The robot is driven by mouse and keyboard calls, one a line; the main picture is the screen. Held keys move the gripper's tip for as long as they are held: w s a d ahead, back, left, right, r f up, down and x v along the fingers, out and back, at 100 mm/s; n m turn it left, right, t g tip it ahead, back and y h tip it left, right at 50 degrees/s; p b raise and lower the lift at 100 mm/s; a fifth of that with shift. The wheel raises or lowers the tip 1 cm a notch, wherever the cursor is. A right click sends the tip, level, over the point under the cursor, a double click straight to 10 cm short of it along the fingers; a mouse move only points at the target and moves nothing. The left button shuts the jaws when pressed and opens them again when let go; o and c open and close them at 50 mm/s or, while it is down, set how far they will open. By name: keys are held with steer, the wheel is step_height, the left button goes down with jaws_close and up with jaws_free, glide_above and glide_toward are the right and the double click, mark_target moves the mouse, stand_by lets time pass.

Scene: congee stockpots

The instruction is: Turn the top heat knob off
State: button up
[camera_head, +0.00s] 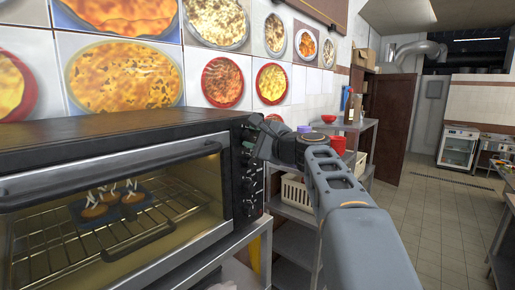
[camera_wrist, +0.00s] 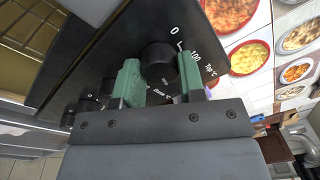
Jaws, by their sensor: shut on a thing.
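The toaster oven (camera_head: 120,190) has a dark control panel on its right side with a column of black knobs. In the wrist view the top heat knob (camera_wrist: 158,60) is round and black, beside printed marks "0", "100" and "Top °C". My gripper (camera_wrist: 159,76) has its green-padded fingers on either side of this knob and is shut on it. In the head view my gripper (camera_head: 258,138) is at the panel's upper end and largely covers the top knob. The knob's pointer is not clearly visible, so its setting cannot be told.
A lower knob (camera_wrist: 87,104) shows beside my gripper. Right of the oven stands a shelf with a cream basket (camera_head: 296,192) and a red pot (camera_head: 338,144). The tiled floor (camera_head: 440,215) at right is clear.

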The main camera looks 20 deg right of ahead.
steer(key=n+b, duration=0.5)
steer(key=b, duration=0.1)
steer(key=shift+f+n+b, duration=0.15)
steer(key=shift+n+b, duration=0.2)
steer(key=shift+n, duration=0.05)
steer(key=n+y+b, duration=0.1)
steer(key=n+b, duration=0.2)
steer(key=n, duration=0.1)
steer(key=shift+n+b, duration=0.35)
steer(key=shift+n, duration=0.05)
steer(key=n+b, duration=0.2)
steer(key=n, duration=0.3)
steer(key=shift+n+y+b, duration=0.3)
steer(key=shift+n+y, duration=0.1)
steer(key=n+b, duration=0.1)
steer(key=n, duration=0.5)
steer(key=shift+w+d+y, duration=0.1)
steer(key=shift+y, duration=0.2)
steer(key=shift+n+g, duration=0.3)
steer(key=shift+n, duration=0.1)
steer(key=o, duration=0.8)
steer(key=shift+c, duration=0.2)
steer(key=shift+o, duration=0.8)
